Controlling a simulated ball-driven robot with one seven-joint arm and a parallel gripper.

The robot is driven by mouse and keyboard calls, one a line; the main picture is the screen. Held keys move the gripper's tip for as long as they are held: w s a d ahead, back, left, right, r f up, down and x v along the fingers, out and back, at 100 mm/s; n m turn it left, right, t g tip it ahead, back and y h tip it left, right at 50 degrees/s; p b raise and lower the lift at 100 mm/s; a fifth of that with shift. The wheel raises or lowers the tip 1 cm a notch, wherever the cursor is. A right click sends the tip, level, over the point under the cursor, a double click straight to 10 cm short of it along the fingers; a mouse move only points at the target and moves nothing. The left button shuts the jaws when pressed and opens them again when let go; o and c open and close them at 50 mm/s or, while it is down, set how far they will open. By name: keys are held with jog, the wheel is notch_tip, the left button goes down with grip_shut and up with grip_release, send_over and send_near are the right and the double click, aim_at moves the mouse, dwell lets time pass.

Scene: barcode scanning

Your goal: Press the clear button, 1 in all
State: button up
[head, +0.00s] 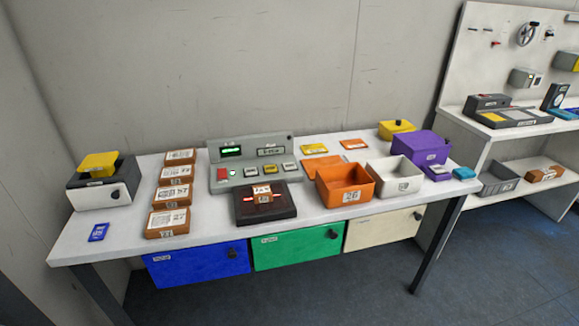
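The grey console (243,148) stands at the back middle of the white table. It has a lit green display (232,152) and a second small panel with dark characters. Along its sloped front are a red button (222,174), a yellow button (270,168) and pale buttons, one of them at the right end (289,166). The button labels are too small to read, so I cannot tell which one is the clear button. My gripper is not in view.
A dark scanner pad (249,214) with a labelled brown box (263,195) on it stands before the console. Several brown boxes (167,222) line its left. An orange bin (345,183) and white bin (395,175) stand right. Blue, green and cream drawers hang below.

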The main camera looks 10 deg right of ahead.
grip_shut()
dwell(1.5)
